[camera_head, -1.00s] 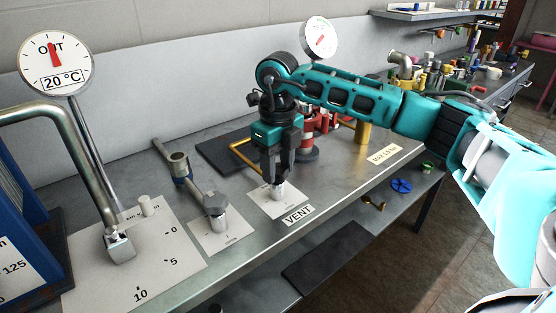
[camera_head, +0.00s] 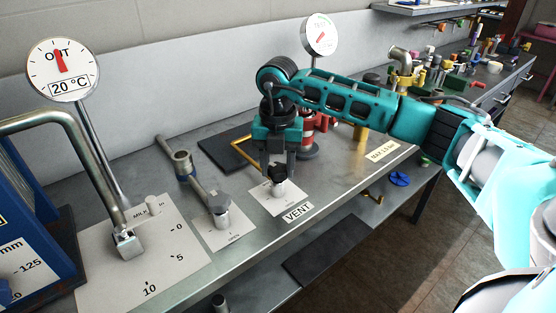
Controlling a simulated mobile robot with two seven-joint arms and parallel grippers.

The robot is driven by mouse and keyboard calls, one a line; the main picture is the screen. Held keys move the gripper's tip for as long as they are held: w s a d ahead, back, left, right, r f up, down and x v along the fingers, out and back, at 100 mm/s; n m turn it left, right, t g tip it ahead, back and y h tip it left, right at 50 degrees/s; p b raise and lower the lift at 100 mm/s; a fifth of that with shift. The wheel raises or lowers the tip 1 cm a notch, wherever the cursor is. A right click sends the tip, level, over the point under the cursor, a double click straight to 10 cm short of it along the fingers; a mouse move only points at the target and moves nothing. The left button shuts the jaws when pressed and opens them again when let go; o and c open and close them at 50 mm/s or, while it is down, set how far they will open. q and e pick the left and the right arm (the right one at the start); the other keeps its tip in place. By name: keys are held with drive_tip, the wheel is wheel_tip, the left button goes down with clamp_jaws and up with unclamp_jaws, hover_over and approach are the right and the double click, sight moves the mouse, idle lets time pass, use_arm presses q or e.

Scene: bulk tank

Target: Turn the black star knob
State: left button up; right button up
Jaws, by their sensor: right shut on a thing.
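The black star knob (camera_head: 278,173) sits on top of a short metal stem (camera_head: 280,188) on a white plate (camera_head: 292,199), behind the VENT label (camera_head: 298,212). My right gripper (camera_head: 278,168) reaches down from above, with its dark fingers on either side of the knob, shut on it. The gripper hides part of the knob's top. My left gripper is not in view.
Left of the knob, a wrench-like lever (camera_head: 200,185) stands on its own white plate. A bent pipe (camera_head: 122,215) and a 20 °C gauge (camera_head: 62,69) are farther left. Red and yellow fittings stand close behind the gripper. The bench front edge is clear.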

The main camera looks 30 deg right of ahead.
sight(278, 168)
drive_tip(key=shift+r+m, duration=0.15)
drive_tip(key=shift+m, duration=0.75)
drive_tip(key=shift+p, duration=0.3)
drive_tip(key=o, duration=1.1)
drive_tip(key=shift+c, duration=0.2)
wheel_tip(278, 168, up, 13)
